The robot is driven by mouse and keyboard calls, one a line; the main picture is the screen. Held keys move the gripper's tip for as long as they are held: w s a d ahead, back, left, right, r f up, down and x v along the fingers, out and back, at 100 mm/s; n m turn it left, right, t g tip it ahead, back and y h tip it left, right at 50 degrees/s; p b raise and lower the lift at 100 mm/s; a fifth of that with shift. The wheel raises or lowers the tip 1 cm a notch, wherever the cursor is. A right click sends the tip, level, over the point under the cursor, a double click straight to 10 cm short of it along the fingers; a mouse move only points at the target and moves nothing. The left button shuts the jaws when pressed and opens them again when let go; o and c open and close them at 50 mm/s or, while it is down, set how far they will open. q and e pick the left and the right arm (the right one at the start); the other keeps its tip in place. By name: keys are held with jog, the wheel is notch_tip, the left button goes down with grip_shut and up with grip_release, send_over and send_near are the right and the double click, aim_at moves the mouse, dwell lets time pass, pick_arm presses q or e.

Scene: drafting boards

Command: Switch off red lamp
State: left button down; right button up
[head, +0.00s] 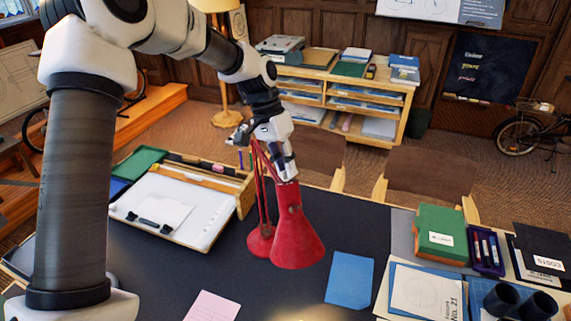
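The red lamp (298,235) stands on the dark desk (150,270), with its cone-shaped shade tilted downward and thin red arms rising behind it to the left. Its round red base (262,241) shows partly behind the shade. My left gripper (287,172) reaches down from above, with its fingers at the narrow top of the shade. They look very close to it or touching. The fingers and the lamp's top overlap, so I cannot tell whether they are open or shut. The lamp's switch cannot be made out. My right gripper is not in view.
A tray with white paper (165,212) lies left of the lamp. A blue booklet (350,279) and a pink sheet (211,307) lie near the front. A green box (441,235), a purple pen tray (486,249) and dark binoculars (519,302) are at right. Chairs stand behind the desk.

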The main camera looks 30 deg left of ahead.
pick_arm(q)
jog(key=shift+s+r, duration=0.3)
jog(key=shift+s, duration=0.4)
jog(key=shift+w+a+f, duration=0.1)
jog(key=shift+w, duration=0.1)
jog(key=shift+w+f, duration=0.1)
jog(key=shift+w, duration=0.15)
jog(key=shift+s+n, duration=0.1)
jog(key=shift+n, duration=0.8)
jog(key=shift+n+y, duration=0.3)
jog(key=shift+n, duration=0.5)
jog(key=n+y, duration=0.1)
jog(key=n, duration=0.3)
jog(key=shift+g, duration=0.3)
jog(key=shift+d+n+y, duration=0.2)
jog(key=shift+n+y, duration=0.1)
jog(key=shift+n, duration=1.7)
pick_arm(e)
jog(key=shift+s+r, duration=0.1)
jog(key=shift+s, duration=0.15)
